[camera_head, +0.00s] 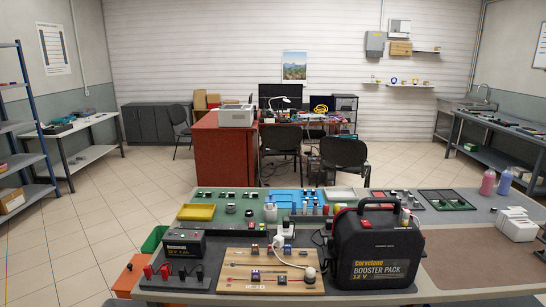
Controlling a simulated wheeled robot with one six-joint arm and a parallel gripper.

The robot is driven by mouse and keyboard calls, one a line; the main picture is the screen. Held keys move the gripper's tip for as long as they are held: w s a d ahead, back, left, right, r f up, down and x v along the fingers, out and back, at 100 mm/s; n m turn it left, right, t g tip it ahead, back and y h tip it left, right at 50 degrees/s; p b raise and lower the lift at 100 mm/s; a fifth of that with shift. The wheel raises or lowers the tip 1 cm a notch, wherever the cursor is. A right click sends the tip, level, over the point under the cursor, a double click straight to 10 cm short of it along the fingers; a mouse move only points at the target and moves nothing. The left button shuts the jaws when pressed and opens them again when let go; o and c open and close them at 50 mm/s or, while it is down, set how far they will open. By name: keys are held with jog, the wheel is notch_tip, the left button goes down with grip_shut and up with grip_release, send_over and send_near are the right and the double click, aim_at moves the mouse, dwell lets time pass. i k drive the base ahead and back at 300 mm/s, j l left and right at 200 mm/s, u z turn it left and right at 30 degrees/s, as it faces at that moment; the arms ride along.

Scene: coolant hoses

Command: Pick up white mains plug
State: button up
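A white cable (292,263) curves over the wooden board (240,283) on the front table. A white plug-like piece (278,241) is at its upper end, at the board's far edge. A round white piece (309,273) is at its lower end, near the board's right side. Both are small, and I cannot tell for certain which is the mains plug. A white block (287,228) stands just behind the upper piece. My gripper is not in view.
A tall black booster pack (376,245) stands close to the board's right. A black 12 V battery (184,243) and a dark terminal block (172,275) are on the left. The brown mat (480,262) is mostly clear.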

aim_at(279, 240)
jog(key=i+j, duration=0.25)
jog(key=i, duration=0.25)
jog(key=i+j, duration=0.2)
jog(key=i, duration=0.25)
jog(key=i+j, duration=0.25)
jog(key=i, duration=0.25)
